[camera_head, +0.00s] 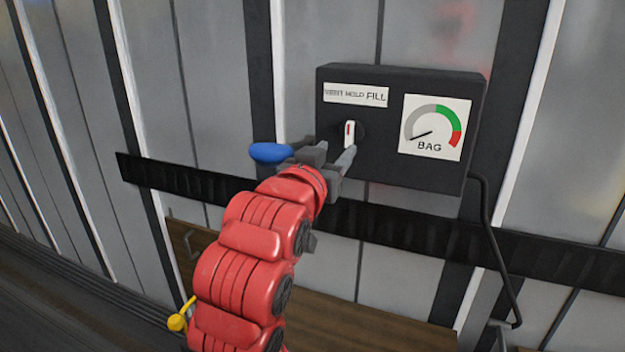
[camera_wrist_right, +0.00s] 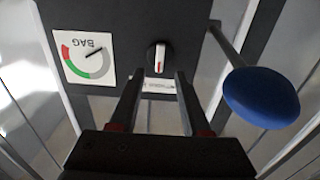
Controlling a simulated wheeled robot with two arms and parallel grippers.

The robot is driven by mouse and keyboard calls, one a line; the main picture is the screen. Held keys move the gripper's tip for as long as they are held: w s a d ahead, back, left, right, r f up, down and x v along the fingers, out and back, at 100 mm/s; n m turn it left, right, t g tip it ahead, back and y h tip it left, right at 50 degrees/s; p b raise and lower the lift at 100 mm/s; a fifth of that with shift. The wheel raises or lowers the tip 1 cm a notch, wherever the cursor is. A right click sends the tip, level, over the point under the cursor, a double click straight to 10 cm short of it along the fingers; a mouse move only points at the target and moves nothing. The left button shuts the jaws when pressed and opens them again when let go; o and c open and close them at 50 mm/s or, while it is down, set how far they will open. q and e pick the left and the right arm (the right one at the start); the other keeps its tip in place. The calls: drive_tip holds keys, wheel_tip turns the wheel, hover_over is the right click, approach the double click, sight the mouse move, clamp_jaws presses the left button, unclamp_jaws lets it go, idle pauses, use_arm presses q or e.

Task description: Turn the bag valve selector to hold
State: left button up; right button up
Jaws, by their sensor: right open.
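The bag valve selector (camera_head: 349,133) is a small white knob with a red mark on the front of a dark box (camera_head: 390,78). Its handle stands about upright, red mark toward the label (camera_head: 356,95), which reads HOLD in the middle and FILL at right; the left word is hard to read. My right gripper (camera_head: 330,153) is open just in front of and below the selector. In the wrist view the selector (camera_wrist_right: 159,58) lies beyond the gap between the open fingers (camera_wrist_right: 158,78), apparently not gripped. My left gripper is not in view.
A BAG gauge (camera_head: 434,127) is right of the selector, its needle at the lower left. A blue knob (camera_head: 270,152) on a rod is close left of my gripper. A dark rail (camera_head: 420,225) runs behind. A yellow knob (camera_head: 177,322) is low left.

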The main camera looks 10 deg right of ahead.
drive_tip(key=v, duration=1)
drive_tip(key=shift+s+a+b, duration=0.2)
drive_tip(key=shift+s+b, duration=0.05)
drive_tip(key=shift+b, duration=0.1)
